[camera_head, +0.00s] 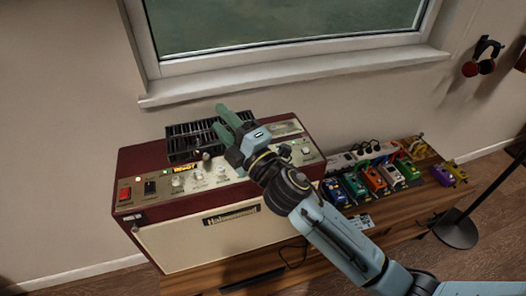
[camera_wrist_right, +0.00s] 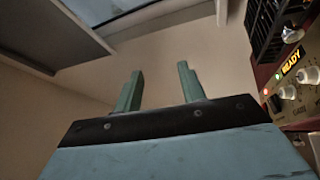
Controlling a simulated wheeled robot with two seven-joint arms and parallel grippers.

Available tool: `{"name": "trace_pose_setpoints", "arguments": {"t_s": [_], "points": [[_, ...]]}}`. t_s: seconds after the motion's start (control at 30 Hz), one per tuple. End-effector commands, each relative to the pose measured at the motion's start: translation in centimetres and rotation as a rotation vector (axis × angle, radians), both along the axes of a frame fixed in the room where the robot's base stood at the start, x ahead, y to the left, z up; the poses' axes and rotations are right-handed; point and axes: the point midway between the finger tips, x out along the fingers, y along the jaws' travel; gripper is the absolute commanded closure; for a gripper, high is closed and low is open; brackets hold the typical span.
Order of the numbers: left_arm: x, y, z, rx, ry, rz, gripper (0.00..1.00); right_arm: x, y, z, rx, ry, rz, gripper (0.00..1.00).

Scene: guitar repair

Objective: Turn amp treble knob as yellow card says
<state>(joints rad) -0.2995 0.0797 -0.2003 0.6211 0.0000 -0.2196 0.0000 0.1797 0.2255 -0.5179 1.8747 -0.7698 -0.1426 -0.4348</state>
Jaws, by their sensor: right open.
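The amplifier (camera_head: 210,233) is a dark red box with a cream front and a sloped control panel. Pale knobs line the panel, among them one at left (camera_head: 178,181) and one at right (camera_head: 305,149). Their labels are too small to read, so I cannot tell which is treble. My right gripper (camera_head: 217,116) is open and empty above the amp's top, its fingers pointing up and left; its arm hides part of the panel. In the right wrist view, the fingers (camera_wrist_right: 160,68) are apart before the bare wall, with knobs (camera_wrist_right: 288,92) at the right edge. I cannot make out a yellow card.
A lit amber display (camera_head: 184,169), a red switch (camera_head: 125,193) and a black vent grille (camera_head: 185,143) are on the amp. Right of it, several coloured pedals (camera_head: 375,179) and a power strip (camera_head: 352,158) sit on the wooden bench (camera_head: 413,217). A window sill (camera_head: 290,77) is behind.

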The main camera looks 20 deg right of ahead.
Motion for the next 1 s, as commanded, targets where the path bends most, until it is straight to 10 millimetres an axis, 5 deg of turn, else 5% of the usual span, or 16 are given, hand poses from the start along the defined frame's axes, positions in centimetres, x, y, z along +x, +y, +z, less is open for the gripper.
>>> {"name": "trace_pose_setpoints", "arguments": {"t_s": [0.03, 0.17, 0.3, 0.37, 0.47, 0.6, 0.8, 1.0], "points": [[-0.1, 0.0, 0.0, 0.000, 0.002, 0.000, 0.64, 0.1, 2.5, 2.3, -0.122, -0.151, 0.085, 0.60], [-0.2, 0.1, 0.1, 0.001, 0.004, 0.001, 0.64, -1.6, 8.6, 4.9, -0.468, -0.525, 0.315, 0.60], [-0.2, 0.1, 0.2, 0.002, 0.004, 0.001, 0.64, -3.6, 12.5, 3.4, -0.869, -0.882, 0.582, 0.60], [-0.2, 0.1, 0.3, 0.002, 0.004, 0.001, 0.64, -3.9, 12.9, 1.8, -1.047, -1.012, 0.705, 0.60], [-0.2, 0.1, 0.3, 0.002, 0.004, 0.001, 0.64, -3.3, 11.3, -1.2, -1.351, -1.179, 0.928, 0.60], [-0.2, 0.1, 0.4, 0.002, 0.004, 0.001, 0.64, -0.8, 5.2, -4.1, -1.755, -1.278, 1.273, 0.60], [-0.2, 0.1, 0.5, 0.002, 0.004, 0.001, 0.64, 2.6, -4.8, -3.1, -2.125, -1.162, 1.690, 0.60], [-0.2, 0.1, 0.5, 0.002, 0.004, 0.001, 0.64, 3.5, -9.2, -1.5, -2.237, -1.040, 1.873, 0.60]]}}
